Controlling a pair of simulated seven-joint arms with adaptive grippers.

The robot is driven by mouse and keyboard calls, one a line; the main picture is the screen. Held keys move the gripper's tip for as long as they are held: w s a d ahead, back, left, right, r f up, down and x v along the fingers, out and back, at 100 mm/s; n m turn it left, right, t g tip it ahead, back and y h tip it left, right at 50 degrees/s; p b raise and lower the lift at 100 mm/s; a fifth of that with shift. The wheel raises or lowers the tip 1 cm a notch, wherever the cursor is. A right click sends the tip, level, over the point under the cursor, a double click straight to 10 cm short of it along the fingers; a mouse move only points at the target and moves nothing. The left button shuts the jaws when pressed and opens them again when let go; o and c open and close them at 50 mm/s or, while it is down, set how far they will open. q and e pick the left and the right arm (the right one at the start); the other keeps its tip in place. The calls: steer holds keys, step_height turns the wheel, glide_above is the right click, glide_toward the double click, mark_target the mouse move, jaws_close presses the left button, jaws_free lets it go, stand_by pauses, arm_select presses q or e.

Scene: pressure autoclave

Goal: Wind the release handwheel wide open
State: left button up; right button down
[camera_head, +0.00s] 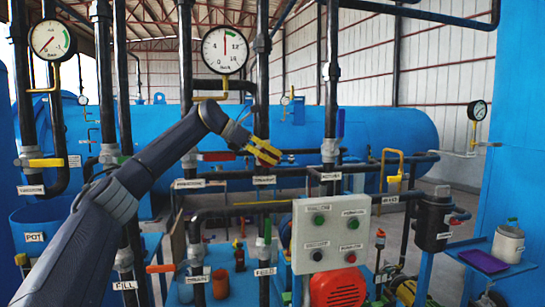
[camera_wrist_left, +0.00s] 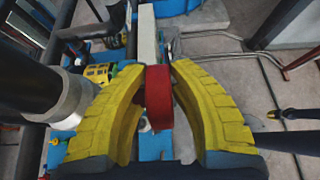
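My left gripper (camera_head: 264,151) is in the middle of the head view, in front of a dark vertical pipe, its yellow fingers pointing right and down. In the left wrist view, the yellow fingertips (camera_wrist_left: 159,68) close in on both sides of a red part (camera_wrist_left: 158,97) and appear to touch it. This part looks like a handwheel or handle seen edge-on; its full shape is hidden, and I cannot confirm that it is the release handwheel. In the head view the gripper hides it. My right gripper is not in view.
A grey control box (camera_head: 331,232) with several buttons stands right of the gripper. A red lever (camera_head: 216,156) is left of it. Several vertical pipes, a pressure gauge (camera_head: 225,50) and a blue tank (camera_head: 390,130) surround the area. A blue shelf (camera_head: 470,262) holds a jar at right.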

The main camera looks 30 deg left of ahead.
arm_select(q)
steer(key=o, duration=0.4)
steer(key=shift+o, duration=0.2)
steer(key=v, duration=1.2)
